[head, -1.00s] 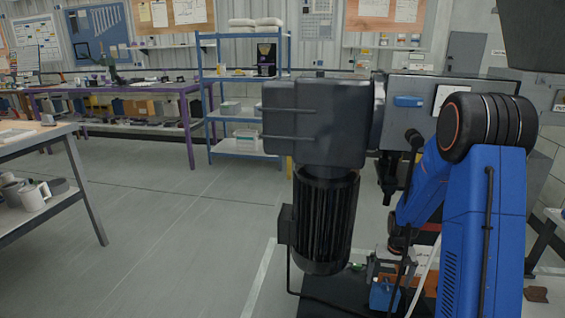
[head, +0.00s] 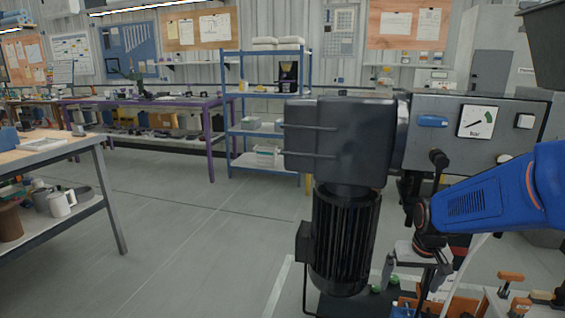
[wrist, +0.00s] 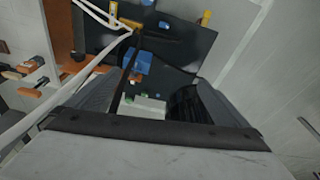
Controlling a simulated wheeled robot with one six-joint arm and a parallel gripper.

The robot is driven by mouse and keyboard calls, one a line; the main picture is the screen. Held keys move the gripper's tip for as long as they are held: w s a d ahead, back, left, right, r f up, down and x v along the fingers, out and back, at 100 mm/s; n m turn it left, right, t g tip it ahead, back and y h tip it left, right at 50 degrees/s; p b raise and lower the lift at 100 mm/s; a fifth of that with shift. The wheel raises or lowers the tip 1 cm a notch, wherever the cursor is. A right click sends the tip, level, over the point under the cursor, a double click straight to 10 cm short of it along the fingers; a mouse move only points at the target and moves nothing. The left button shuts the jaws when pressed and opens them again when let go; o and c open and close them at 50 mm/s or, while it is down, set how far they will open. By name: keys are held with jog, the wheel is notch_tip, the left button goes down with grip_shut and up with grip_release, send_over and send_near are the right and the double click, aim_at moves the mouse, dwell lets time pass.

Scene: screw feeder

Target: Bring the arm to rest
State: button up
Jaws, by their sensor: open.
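My gripper (head: 413,276) hangs at the end of my blue arm in the head view, right of the black finned motor (head: 345,240). Its two fingers are spread apart, with nothing seen between them. The arm reaches in from the right edge and the gripper points down, above the dark base plate (wrist: 190,50). In the wrist view my gripper (wrist: 157,85) shows its grey body at the bottom and a finger on each side. A small blue block (wrist: 137,62) and a pale block (wrist: 142,106) appear beyond it.
The grey machine housing (head: 335,140) stands close left of my arm, joined to a panel with a gauge (head: 477,121). Orange-handled clamps (head: 511,277) are at the lower right. A workbench (head: 50,150) stands at left, a blue shelf (head: 265,135) behind. Floor between is clear.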

jog(key=s+a+r+t, duration=0.1)
jog(key=s+a+r, duration=0.1)
jog(key=s, duration=0.5)
jog(key=s+a+r+n, duration=0.1)
jog(key=s+a+r, duration=0.1)
jog(key=s+r, duration=0.2)
jog(key=s+a+r+t, duration=0.1)
jog(key=s+a+r, duration=0.1)
jog(key=s, duration=0.8)
jog(key=shift+a+r+n+t, duration=0.25)
jog(key=shift+r+n+t, duration=0.05)
jog(key=shift+r, duration=0.55)
jog(key=shift+s+a, duration=0.1)
jog(key=shift+s, duration=0.2)
dwell(1.1)
